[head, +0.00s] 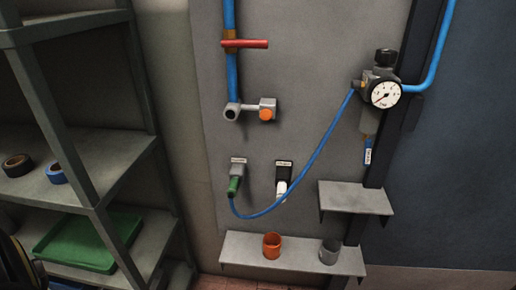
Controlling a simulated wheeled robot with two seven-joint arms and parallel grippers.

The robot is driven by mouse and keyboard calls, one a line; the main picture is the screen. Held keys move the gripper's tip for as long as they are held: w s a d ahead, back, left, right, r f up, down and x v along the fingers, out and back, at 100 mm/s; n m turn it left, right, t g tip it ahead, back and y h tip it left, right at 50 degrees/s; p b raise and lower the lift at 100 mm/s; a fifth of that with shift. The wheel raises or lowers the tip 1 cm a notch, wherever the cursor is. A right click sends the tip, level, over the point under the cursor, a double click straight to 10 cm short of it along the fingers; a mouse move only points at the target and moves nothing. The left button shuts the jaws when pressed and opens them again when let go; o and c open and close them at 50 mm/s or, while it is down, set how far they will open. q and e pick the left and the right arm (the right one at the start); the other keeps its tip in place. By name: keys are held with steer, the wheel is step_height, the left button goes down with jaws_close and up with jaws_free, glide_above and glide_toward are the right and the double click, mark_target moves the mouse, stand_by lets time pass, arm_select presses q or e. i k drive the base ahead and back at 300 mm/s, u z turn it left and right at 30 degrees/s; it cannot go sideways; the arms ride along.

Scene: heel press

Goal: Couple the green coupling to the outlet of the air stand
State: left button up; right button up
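The green coupling (233,186) hangs below a grey holder (237,170) with a light label, on the grey panel. A blue hose (308,164) runs from its lower end in a loop up to the regulator. A metal fitting (249,107) sits at the foot of the blue pipe (232,75), with a dark round opening at left and an orange round part (266,115) at right. It looks like the outlet; nothing is coupled to it. A red valve handle (246,44) lies crosswise on the pipe. Neither of my grippers is in view.
A second holder (284,170) with a white fitting (281,188) is right of the green one. The gauge (386,94) is on a dark post. A low shelf (300,257) bears an orange cup (272,245) and a grey cup (330,251). Shelving (115,150) stands left.

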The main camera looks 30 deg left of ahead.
mark_target(231, 192)
steer(key=u, duration=1.3)
